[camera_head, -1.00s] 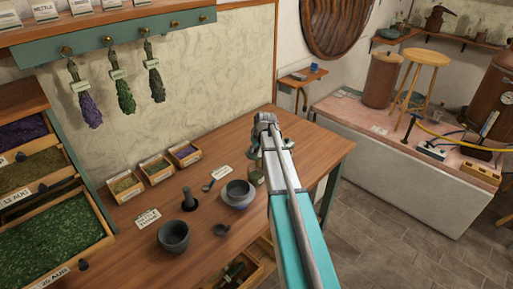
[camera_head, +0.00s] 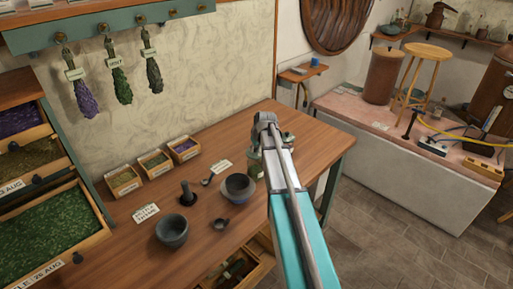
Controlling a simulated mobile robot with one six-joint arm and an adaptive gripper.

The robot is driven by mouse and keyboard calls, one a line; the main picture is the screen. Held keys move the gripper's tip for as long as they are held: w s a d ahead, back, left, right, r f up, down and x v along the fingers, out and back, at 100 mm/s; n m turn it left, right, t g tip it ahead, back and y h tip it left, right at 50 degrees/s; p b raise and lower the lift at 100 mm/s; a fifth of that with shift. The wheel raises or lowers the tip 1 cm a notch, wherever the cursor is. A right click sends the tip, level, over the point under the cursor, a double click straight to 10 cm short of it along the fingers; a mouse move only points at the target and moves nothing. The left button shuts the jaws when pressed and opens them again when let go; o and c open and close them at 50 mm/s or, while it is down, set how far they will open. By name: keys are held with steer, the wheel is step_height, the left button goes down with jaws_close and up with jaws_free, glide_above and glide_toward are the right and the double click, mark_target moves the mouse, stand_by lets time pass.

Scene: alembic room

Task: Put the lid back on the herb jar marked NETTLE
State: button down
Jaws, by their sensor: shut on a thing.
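My gripper (camera_head: 268,140) is over the right part of the wooden workbench, and its fingers are mostly hidden behind my own wrist and forearm. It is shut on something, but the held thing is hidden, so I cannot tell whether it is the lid. A glass jar (camera_head: 255,166) with green contents stands on the bench just below and left of my wrist, partly covered by the arm. Its label is not readable. I cannot see whether its mouth is covered. A small grey shape (camera_head: 288,138) shows right of the wrist, too small to name.
Herb drawers (camera_head: 55,228) are at left. The bench's far right corner looks clear.

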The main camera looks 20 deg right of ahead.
mark_target(256, 152)
steer(key=shift+f+b, duration=1.3)
steer(key=shift+f, duration=0.25)
steer(key=shift+s, duration=0.15)
steer(key=shift+f, duration=0.2)
stand_by(1.5)
steer(key=shift+c, duration=2)
jaws_free()
steer(key=shift+o, duration=0.2)
steer(key=o, duration=0.4)
steer(key=shift+c, duration=0.2)
